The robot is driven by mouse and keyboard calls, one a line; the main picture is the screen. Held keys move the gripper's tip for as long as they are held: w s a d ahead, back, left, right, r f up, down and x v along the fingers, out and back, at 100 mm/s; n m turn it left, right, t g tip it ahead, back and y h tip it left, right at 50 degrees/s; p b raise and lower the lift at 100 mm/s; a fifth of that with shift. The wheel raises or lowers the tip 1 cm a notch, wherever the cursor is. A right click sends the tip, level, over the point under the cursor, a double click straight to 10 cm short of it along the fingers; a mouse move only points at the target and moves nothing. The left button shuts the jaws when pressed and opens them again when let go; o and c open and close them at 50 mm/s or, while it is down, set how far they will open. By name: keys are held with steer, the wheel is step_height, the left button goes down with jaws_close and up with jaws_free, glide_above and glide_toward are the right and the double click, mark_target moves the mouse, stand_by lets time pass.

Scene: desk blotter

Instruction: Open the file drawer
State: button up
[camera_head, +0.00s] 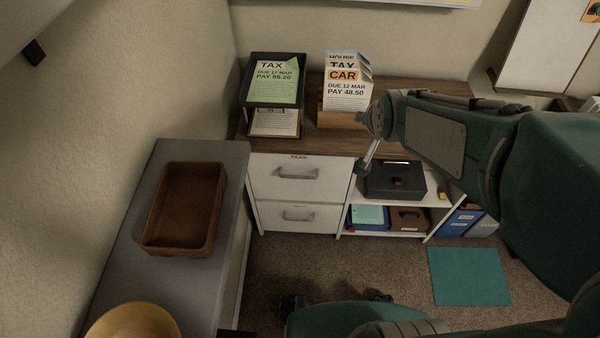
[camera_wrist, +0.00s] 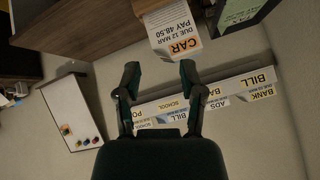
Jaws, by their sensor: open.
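A white two-drawer cabinet stands under the wooden desk top in the head view. Its upper drawer (camera_head: 275,185) and lower drawer (camera_head: 275,226) both look shut, each with a grey bar handle; the upper handle (camera_head: 297,173) is in plain view. In the head view my arm's end is right of the drawers, in front of the desk and shelf, touching no handle. The drawers are not recognisable in the wrist view.
A paper tray (camera_head: 275,104) and a card holder (camera_head: 334,117) stand on the desk top (camera_head: 312,137). A dark box (camera_head: 393,182) sits on the open shelf right of the drawers. A grey side counter (camera_head: 150,190) holds a brown tray (camera_head: 157,246). Carpet before the drawers is mostly clear.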

steer(key=w+a+f+m+t+y, duration=0.1)
steer(key=w+a+f+m+t, duration=0.2)
steer(key=w+f, duration=0.55)
steer(key=w+a+f+m+y, duration=0.15)
steer(key=w+a+f, duration=0.3)
steer(key=f, duration=0.65)
steer(key=a+f+m, duration=0.1)
steer(key=f, duration=0.2)
steer(key=f+m+t, duration=0.1)
steer(key=f, duration=0.3)
steer(key=a+f+m+y, duration=0.1)
steer(key=f, duration=0.3)
steer(key=shift+s+a+t, duration=0.15)
steer(key=shift+a+t, duration=0.2)
steer(key=shift+t, duration=0.05)
steer(key=m+t+y, duration=0.2)
steer(key=m, duration=0.1)
glide_toward(298, 177)
steer(key=x, duration=1)
steer(key=shift+w+a+f, duration=0.15)
steer(key=shift+w+f, duration=0.05)
steer(key=shift+f, duration=0.15)
jaws_close()
